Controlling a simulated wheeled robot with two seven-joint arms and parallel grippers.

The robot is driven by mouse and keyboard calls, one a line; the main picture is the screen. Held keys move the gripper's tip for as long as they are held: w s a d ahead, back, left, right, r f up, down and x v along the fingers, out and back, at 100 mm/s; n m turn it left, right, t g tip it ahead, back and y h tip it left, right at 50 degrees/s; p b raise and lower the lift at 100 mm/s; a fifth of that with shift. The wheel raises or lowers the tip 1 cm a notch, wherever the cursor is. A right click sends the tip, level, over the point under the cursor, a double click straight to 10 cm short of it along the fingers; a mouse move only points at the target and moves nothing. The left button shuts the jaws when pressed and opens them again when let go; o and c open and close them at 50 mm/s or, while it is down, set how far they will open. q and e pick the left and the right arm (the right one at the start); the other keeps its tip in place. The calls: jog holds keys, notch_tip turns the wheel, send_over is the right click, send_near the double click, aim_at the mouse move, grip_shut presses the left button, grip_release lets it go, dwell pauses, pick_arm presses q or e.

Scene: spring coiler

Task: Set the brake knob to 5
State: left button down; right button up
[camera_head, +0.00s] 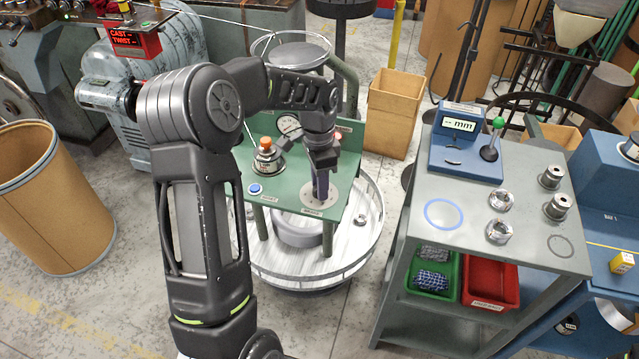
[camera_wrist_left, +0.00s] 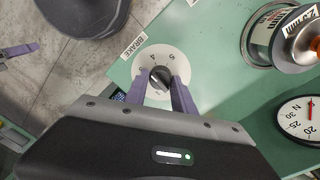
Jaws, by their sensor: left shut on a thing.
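The brake knob (camera_wrist_left: 159,78) is a dark knob at the centre of a white numbered dial (camera_wrist_left: 168,58) on the green panel, beside a BRAKE label (camera_wrist_left: 134,46). In the left wrist view, the purple fingers of my left gripper (camera_wrist_left: 160,88) are closed around the knob. The figures 5 and 4 show on the dial's far side; its near part is hidden by the fingers, and I cannot tell which figure the knob points to. In the head view, my left gripper (camera_head: 321,185) reaches down onto the dial plate (camera_head: 318,201).
A spool with an orange top (camera_head: 266,150), a blue button (camera_head: 255,189) and a round gauge (camera_head: 289,124) are on the same green panel (camera_head: 270,207). A railed round platform (camera_head: 345,262) lies below. A grey cart (camera_head: 408,205) stands to the right.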

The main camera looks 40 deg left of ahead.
pick_arm(q)
jog(key=m, duration=0.3)
jog(key=shift+m, duration=0.4)
jog(key=m, duration=0.3)
jog(key=shift+r+m, duration=0.1)
jog(key=shift+m, duration=0.2)
jog(key=m+p, duration=0.1)
jog(key=m, duration=0.5)
jog(key=shift+d+m+y, duration=0.1)
jog(key=shift+m+y, duration=0.2)
jog(key=shift+m, duration=0.1)
jog(key=c, duration=1.1)
grip_release()
jog(key=shift+o, duration=0.2)
notch_tip(320, 180, up, 8)
jog(key=shift+w+d+f+b, duration=0.1)
jog(key=shift+w+f+b, duration=0.05)
jog(key=shift+b, duration=0.2)
